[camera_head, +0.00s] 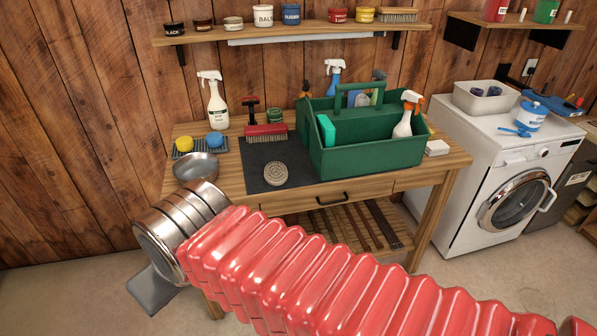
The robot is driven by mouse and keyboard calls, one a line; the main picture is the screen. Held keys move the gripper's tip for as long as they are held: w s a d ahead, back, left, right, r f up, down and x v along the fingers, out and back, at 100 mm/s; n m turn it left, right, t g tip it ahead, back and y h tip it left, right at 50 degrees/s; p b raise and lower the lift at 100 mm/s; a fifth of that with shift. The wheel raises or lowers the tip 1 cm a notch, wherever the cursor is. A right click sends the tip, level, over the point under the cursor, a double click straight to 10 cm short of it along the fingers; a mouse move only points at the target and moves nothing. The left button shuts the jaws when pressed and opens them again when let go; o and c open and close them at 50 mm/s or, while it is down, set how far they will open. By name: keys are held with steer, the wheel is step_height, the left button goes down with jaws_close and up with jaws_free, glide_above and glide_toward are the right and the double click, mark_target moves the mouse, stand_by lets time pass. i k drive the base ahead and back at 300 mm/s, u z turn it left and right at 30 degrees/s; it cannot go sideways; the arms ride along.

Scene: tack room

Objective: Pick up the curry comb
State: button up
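A round, pale beige pad with a textured top, which looks like the curry comb (277,174), lies flat on the dark mat (256,157) on the wooden workbench. It is near the bench's front edge and nothing covers it. My red ribbed arm crosses the foreground from the lower right and ends in silver rings at the left, in front of the bench. The rings appear left of and lower than the comb in the picture, apart from it. I cannot make out my gripper's fingers or whether they hold anything.
A green tote (365,155) with bottles stands right of the comb. A red brush (265,131) lies behind it. A metal bowl (195,167) and a tray with sponges (200,147) are to the left. A spray bottle (215,103) stands behind. A washing machine (497,180) stands right.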

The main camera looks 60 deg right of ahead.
mark_target(275, 174)
steer(key=z, duration=0.75)
steer(key=i, duration=1)
steer(key=z, duration=0.05)
